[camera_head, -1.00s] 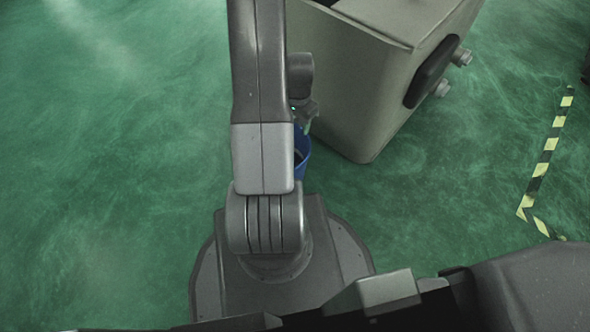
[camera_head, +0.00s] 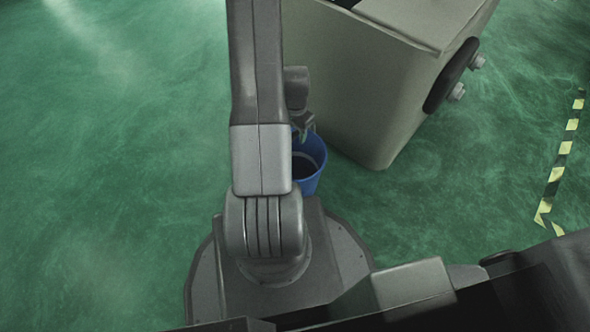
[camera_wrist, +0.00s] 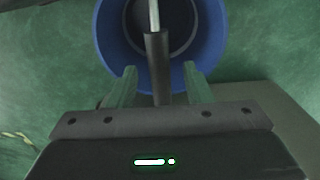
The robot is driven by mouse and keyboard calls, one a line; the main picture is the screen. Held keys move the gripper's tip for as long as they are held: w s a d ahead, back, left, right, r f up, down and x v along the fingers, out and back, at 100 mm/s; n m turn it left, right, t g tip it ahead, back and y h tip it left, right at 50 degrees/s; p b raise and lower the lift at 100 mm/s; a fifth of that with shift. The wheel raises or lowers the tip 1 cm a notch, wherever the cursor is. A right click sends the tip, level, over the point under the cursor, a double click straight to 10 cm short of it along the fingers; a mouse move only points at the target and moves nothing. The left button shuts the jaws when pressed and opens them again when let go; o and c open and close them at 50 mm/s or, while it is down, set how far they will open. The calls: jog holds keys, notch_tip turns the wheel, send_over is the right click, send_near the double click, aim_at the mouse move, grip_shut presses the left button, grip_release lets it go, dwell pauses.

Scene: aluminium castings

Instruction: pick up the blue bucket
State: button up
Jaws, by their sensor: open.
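The blue bucket (camera_head: 311,163) stands upright on the green floor, partly hidden behind my arm in the head view. In the wrist view the blue bucket (camera_wrist: 104,36) fills the top middle, and I look down into its open top. My gripper (camera_head: 305,128) is above the bucket's rim in the head view. In the wrist view my gripper (camera_wrist: 162,80) has its two greenish fingers apart, with their tips over the near rim of the bucket. Nothing is held between them.
A large beige box-like casing (camera_head: 365,95) stands just right of and behind the bucket, close to my gripper. Yellow-and-black floor tape (camera_head: 556,173) lies at the far right. The green floor on the left is clear.

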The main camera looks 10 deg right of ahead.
jog(key=shift+f, duration=0.2)
dwell(0.4)
grip_shut()
dwell(1.2)
